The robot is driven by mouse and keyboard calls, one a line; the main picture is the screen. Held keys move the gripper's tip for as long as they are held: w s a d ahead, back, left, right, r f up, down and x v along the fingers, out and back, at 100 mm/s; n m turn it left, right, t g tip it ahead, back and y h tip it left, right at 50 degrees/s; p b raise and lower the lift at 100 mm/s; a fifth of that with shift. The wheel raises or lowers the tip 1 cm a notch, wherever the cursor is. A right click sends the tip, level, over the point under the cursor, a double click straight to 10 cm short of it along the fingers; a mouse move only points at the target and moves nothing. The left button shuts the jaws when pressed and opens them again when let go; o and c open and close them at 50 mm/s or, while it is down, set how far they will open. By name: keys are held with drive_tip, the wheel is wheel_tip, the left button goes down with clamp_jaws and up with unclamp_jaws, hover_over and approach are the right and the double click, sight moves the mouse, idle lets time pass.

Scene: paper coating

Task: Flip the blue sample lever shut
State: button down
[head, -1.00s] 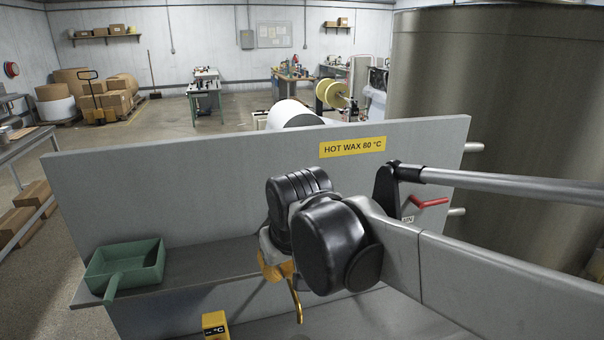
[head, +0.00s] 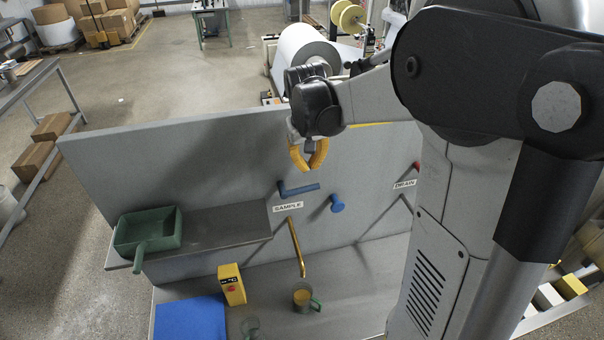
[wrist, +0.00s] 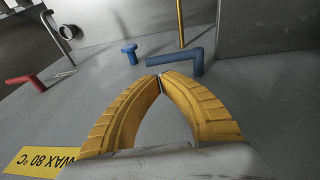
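The blue sample lever (head: 299,189) is on the grey panel above the SAMPLE label (head: 287,207). Its handle lies nearly level and points right in the head view. A brass spout (head: 297,248) slants down below it. A green-handled cup (head: 303,297) with amber contents stands near the spout's lower end. My gripper (head: 308,170), with yellow fingers, is above the lever in the head view. In the wrist view the fingertips (wrist: 160,77) meet with nothing between them, close to the lever (wrist: 180,61). I cannot tell whether they touch it.
A blue knob (head: 337,204) sticks out right of the lever. The red drain lever (head: 416,167) is farther right, partly hidden by my arm. A green scoop (head: 147,236) rests on the left shelf. A yellow device (head: 231,284) and a blue mat (head: 190,318) are below.

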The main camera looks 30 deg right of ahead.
drive_tip(key=x, duration=0.7)
drive_tip(key=shift+f, duration=0.15)
drive_tip(key=shift+f, duration=0.15)
drive_tip(key=shift+b+x, duration=0.85)
drive_tip(key=shift+b, duration=0.2)
drive_tip(key=shift+s, duration=0.2)
drive_tip(key=shift+r, duration=0.2)
